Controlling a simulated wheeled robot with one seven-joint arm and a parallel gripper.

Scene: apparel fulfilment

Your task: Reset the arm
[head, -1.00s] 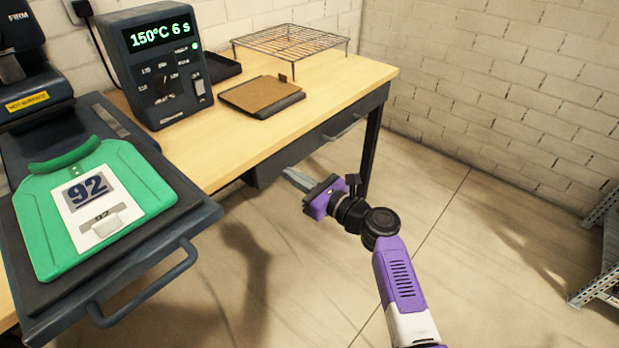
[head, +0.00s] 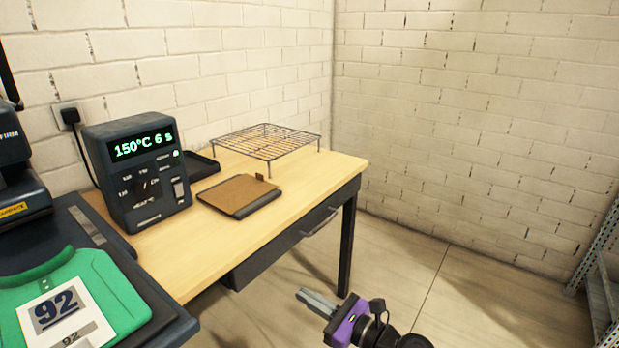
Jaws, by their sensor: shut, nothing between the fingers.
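My gripper (head: 316,302) shows at the bottom of the head view, right of the table's front edge and over the floor. Its grey fingers are together with nothing between them, and they point up and left. The purple body behind them shows, and the rest of my arm runs out of the bottom of the picture. My gripper is apart from the table and everything on it.
The wooden table (head: 226,241) has a drawer below its top. On it stand a control box (head: 138,172) reading 150°C 6 s, a brown pad (head: 238,193) and a wire rack (head: 266,141). A green shirt (head: 105,282) with a 92 print lies on the press at left. A metal shelf (head: 599,290) stands at right.

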